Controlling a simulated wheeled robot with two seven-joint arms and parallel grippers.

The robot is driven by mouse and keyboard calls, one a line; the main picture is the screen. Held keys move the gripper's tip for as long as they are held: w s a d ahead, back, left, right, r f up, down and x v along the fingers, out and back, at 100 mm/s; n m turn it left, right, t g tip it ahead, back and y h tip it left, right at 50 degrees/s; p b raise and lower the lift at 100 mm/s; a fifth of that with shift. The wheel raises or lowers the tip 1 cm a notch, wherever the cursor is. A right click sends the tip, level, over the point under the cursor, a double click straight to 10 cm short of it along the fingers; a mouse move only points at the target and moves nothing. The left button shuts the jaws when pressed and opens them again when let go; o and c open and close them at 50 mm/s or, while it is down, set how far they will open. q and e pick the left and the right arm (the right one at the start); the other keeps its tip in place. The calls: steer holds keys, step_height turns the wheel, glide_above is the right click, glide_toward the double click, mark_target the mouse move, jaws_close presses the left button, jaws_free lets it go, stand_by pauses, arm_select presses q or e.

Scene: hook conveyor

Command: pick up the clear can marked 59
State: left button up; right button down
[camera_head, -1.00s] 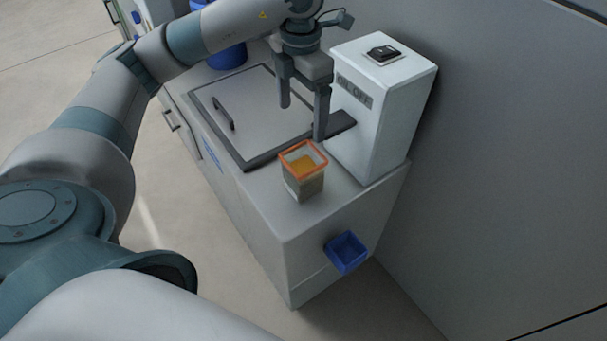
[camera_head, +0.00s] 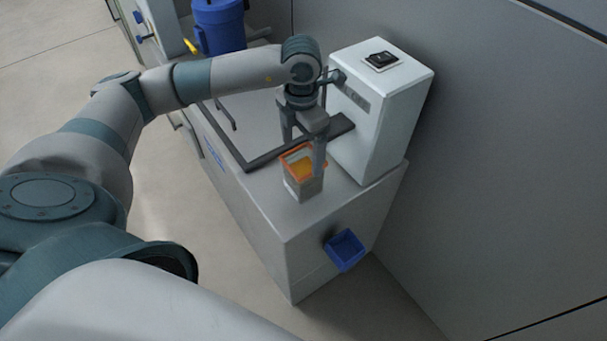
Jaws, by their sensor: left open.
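A small clear can (camera_head: 309,189) with an orange rim and orange contents stands upright on the near corner of the grey cabinet top. I cannot read any number on it. My left gripper (camera_head: 303,160) is open, pointing down over the can. One finger passes in front of the can's upper right side, and the other is partly behind its far left rim. I cannot tell whether the fingers touch it. My right gripper is not in view.
A white box with a black switch (camera_head: 382,59) stands right behind the can. A dark-framed panel with a handle (camera_head: 222,113) lies left of it on the cabinet top. A blue bin (camera_head: 344,250) hangs on the cabinet front. A blue container (camera_head: 219,27) is at the back.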

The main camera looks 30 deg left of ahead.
mark_target(303, 161)
arm_select(q)
steer(key=f+p, duration=0.2)
steer(key=f, duration=0.1)
steer(key=f+p, duration=0.1)
steer(key=f, duration=0.1)
steer(key=shift+w+f, duration=0.1)
steer(key=shift+w, duration=0.25)
